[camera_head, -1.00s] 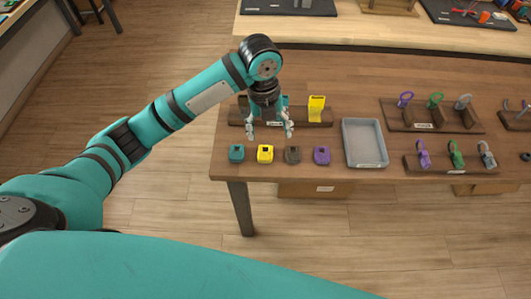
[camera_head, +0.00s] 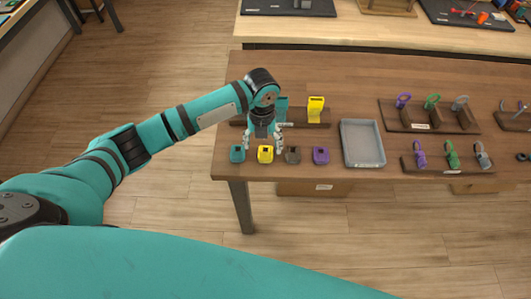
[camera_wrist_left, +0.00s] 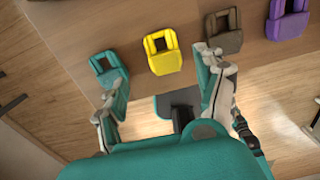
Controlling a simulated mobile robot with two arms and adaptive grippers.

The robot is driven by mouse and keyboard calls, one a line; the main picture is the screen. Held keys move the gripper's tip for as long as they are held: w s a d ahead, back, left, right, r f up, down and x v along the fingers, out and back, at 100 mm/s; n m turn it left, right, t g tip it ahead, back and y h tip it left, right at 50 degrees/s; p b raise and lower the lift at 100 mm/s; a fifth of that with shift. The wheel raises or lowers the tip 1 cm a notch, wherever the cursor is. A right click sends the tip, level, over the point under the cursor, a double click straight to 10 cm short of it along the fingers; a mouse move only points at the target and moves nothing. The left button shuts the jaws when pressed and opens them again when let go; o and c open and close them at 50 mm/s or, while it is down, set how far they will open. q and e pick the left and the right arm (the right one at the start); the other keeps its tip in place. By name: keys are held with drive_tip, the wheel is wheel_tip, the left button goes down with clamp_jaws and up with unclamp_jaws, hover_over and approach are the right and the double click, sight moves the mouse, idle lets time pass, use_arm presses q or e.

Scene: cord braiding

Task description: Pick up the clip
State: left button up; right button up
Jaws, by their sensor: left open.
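Four-colour small blocks with square openings line the near edge of the table: teal (camera_head: 237,153), yellow (camera_head: 265,154), grey-brown (camera_head: 293,155) and purple (camera_head: 321,155). I cannot tell which piece is the clip. My left gripper (camera_head: 263,143) is open and empty, pointing down just behind the yellow block. In the left wrist view, the yellow block (camera_wrist_left: 164,52) lies ahead between my open fingers (camera_wrist_left: 160,75). The teal block (camera_wrist_left: 108,70) is partly behind the left finger, and the brown block (camera_wrist_left: 223,32) lies beyond the right finger. My right gripper is not in view.
A rack with an upright yellow piece (camera_head: 316,108) stands behind my gripper, partly hidden by it. A grey tray (camera_head: 346,145) lies to the right. Racks of coloured ring-handled pieces (camera_head: 421,155) stand farther right. The table's near edge is close in front of the blocks.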

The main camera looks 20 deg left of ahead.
sight(265, 153)
use_arm(q)
drive_tip(key=shift+w+d+f+p, duration=0.1)
drive_tip(key=shift+f+p, duration=0.1)
drive_tip(key=shift+f, duration=0.65)
drive_tip(key=shift+w+d+f+p, duration=0.15)
drive_tip(key=shift+f+p, duration=0.1)
drive_tip(key=shift+f, duration=0.65)
drive_tip(key=shift+w+d+f+p, duration=0.1)
drive_tip(key=shift+f+p, duration=0.1)
drive_tip(key=shift+f, duration=0.65)
drive_tip(key=c, duration=0.9)
